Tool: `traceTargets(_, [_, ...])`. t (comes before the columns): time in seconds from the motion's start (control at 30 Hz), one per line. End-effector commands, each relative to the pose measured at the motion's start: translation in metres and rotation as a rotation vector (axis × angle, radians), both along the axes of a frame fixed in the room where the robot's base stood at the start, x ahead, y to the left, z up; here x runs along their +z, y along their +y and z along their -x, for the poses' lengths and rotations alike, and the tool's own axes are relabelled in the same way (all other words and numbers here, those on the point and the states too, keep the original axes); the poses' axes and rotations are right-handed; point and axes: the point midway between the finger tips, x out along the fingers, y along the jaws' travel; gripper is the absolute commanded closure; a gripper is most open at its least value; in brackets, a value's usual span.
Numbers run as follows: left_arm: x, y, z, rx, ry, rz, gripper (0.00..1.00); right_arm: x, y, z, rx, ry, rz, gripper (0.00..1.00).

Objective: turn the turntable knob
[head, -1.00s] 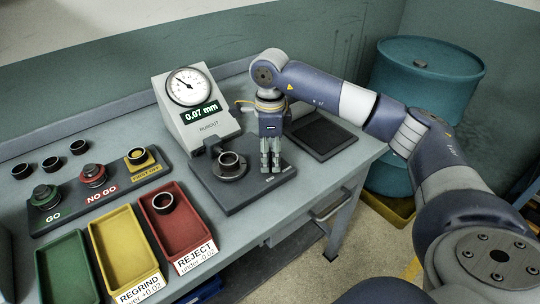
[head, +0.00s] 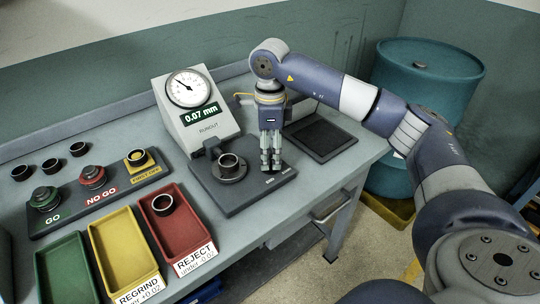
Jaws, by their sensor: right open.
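The turntable (head: 229,174) sits on a dark base plate (head: 226,205) in front of the runout gauge. A dark ring (head: 229,162) stands on the turntable. My right gripper (head: 271,168) points straight down over the right part of the base plate, just right of the turntable. Its fingers are open and their tips are close to the plate. The knob is not clearly seen; the fingers cover that part of the plate. My left gripper is not in view.
The runout gauge (head: 202,118) reads 0.07 mm. A dark pad (head: 320,137) lies to the right. Green, yellow and red trays (head: 176,228) stand at the front left; the red one holds a ring (head: 162,204). Several rings and GO/NO GO gauges stand behind the trays. A teal drum (head: 425,75) stands beyond the bench.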

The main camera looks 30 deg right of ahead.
Motion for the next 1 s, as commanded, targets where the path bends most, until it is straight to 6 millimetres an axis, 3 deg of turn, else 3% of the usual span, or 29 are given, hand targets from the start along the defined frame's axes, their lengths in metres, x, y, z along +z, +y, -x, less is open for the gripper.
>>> traceTargets(0.2, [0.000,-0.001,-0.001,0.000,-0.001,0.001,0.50,0.052,0.001,-0.001,0.001,-0.007,-0.002,0.42])
traceTargets(0.4, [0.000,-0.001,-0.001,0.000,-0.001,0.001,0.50,0.085,0.000,-0.001,-0.001,-0.004,0.000,0.42])
traceTargets(0.6, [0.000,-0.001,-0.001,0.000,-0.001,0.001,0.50,0.096,0.000,0.000,0.000,-0.002,-0.001,0.42])
traceTargets(1.0, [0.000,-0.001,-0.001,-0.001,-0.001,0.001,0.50,0.097,0.000,0.000,0.000,-0.001,0.000,0.42])
